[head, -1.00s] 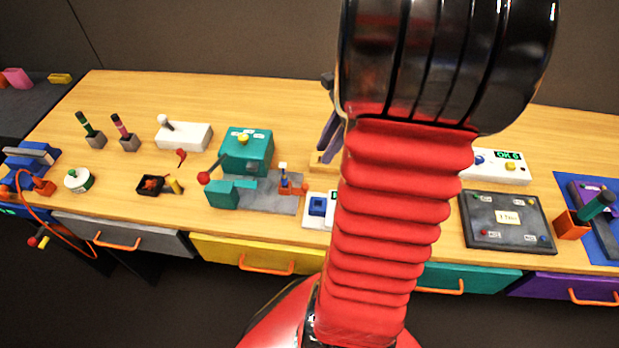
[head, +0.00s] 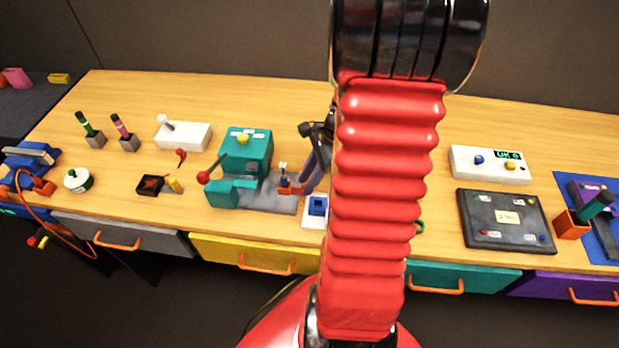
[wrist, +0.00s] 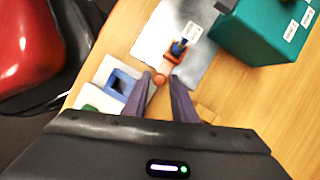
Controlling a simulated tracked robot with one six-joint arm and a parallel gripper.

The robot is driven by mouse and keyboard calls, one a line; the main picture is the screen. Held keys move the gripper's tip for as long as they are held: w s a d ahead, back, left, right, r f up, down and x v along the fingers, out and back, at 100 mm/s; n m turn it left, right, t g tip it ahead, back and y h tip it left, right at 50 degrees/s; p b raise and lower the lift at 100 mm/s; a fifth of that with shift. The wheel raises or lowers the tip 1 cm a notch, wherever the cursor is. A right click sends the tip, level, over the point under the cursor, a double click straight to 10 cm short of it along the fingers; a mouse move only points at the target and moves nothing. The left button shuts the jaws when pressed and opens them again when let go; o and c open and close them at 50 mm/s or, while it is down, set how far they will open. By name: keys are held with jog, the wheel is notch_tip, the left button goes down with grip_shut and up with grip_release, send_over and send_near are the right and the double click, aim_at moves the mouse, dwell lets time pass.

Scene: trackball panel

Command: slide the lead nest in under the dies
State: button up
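The lead nest (head: 284,188) is a small orange carriage with a blue upright piece and a white tag, standing on the grey plate (head: 285,205) to the right of the teal press (head: 246,147). In the head view my gripper (head: 306,188) is just right of the nest. The dies are not clearly visible at the press.
The press has a red-knobbed lever (head: 204,177) on its left. A white box with a blue socket (head: 317,206) stands close to my fingers, at the front edge. A white box with a green display (head: 490,164) and a dark panel (head: 506,221) are to the right.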

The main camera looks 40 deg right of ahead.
jog(key=shift+c, duration=0.5)
grip_shut()
jog(key=shift+d, duration=0.1)
jog(key=shift+w, duration=0.1)
